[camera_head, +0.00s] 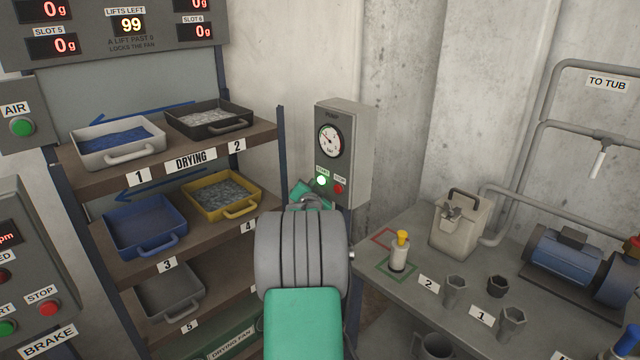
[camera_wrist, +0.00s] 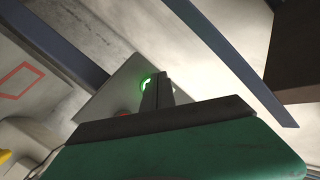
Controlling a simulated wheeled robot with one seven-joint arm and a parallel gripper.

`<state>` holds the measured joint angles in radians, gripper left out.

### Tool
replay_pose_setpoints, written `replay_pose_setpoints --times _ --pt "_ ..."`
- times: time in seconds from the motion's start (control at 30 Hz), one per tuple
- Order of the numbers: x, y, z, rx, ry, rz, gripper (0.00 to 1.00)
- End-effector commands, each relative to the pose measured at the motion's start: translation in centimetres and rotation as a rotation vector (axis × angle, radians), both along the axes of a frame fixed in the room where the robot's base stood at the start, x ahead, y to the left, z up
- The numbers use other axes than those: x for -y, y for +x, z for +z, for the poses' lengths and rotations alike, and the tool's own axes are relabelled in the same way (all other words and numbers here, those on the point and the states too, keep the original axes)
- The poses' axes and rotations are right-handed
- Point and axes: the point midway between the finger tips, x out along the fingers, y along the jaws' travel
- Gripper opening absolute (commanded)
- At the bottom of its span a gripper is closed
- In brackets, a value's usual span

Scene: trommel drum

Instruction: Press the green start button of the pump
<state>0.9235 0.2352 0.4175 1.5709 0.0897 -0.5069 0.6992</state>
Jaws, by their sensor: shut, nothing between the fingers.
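The pump box (camera_head: 357,150) is a grey cabinet on the wall with a round gauge (camera_head: 330,141). Its green START button (camera_head: 321,180) glows brightly beside the red STOP button (camera_head: 339,188). In the wrist view the lit green button (camera_wrist: 146,82) is partly covered by the fingertips of my gripper (camera_wrist: 158,80), and the red button (camera_wrist: 123,114) shows to the lower left. My gripper is shut and empty, its tips at or very near the green button; I cannot tell whether they touch. In the head view my wrist hides most of the fingers.
A drying rack with a coloured tray (camera_head: 145,225) and several others stands left, its blue post (camera_head: 282,150) close to my arm. At right, a table (camera_head: 410,225) holds a yellow-capped bottle (camera_head: 400,252), a jug (camera_head: 460,225), cups and a blue pump (camera_head: 562,260).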

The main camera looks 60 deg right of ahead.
Motion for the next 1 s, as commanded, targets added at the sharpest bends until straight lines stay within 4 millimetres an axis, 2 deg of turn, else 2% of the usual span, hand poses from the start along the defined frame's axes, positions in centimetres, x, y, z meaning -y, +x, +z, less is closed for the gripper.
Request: replay_pose_setpoints --times 0.43,0.8,1.0 --pt "-0.8 0.2 -0.1 -0.001 0.0 0.001 0.0" --pt "-4.4 1.1 -0.3 -0.001 0.002 0.003 0.0" --pt "-5.5 1.2 -0.1 -0.001 0.0 0.001 0.0"
